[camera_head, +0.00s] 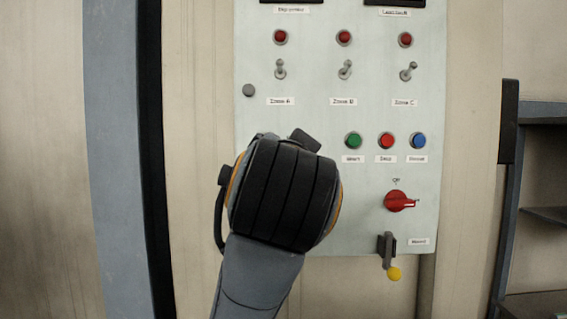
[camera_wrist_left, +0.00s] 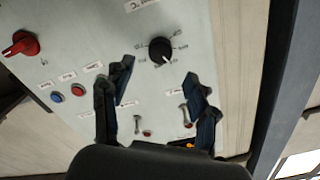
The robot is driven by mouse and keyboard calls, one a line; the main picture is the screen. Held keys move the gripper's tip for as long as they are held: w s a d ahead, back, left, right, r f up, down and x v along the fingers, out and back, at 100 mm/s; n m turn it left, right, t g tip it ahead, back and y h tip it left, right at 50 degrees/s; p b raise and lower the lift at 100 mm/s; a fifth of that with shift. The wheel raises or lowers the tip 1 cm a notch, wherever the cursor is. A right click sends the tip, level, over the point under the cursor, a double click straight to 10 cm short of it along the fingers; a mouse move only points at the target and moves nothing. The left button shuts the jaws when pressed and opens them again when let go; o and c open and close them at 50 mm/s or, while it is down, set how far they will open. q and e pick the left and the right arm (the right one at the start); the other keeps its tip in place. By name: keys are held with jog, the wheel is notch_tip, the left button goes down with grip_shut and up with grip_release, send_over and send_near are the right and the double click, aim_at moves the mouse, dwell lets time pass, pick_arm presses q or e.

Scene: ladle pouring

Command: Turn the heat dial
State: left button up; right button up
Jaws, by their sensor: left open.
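The heat dial (camera_wrist_left: 160,50) is a round black knob with a white pointer mark, on the pale control panel (camera_head: 420,80). Small labels ring it in the left wrist view. My left gripper (camera_wrist_left: 159,76) is open, with its two dark fingers apart and the dial showing between and just beyond their tips. No contact with the dial shows. In the head view my left wrist covers the dial and most of the gripper. My right gripper is in neither view.
The panel also bears a red rotary switch (camera_head: 398,201), a green button (camera_head: 353,140), a red button (camera_head: 386,140), a blue button (camera_head: 417,140), several toggle switches and a yellow-knobbed lever (camera_head: 394,273). A dark shelf (camera_head: 545,214) stands at the right.

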pick_arm(q)
jog(key=s, duration=0.5)
jog(key=shift+s, duration=0.2)
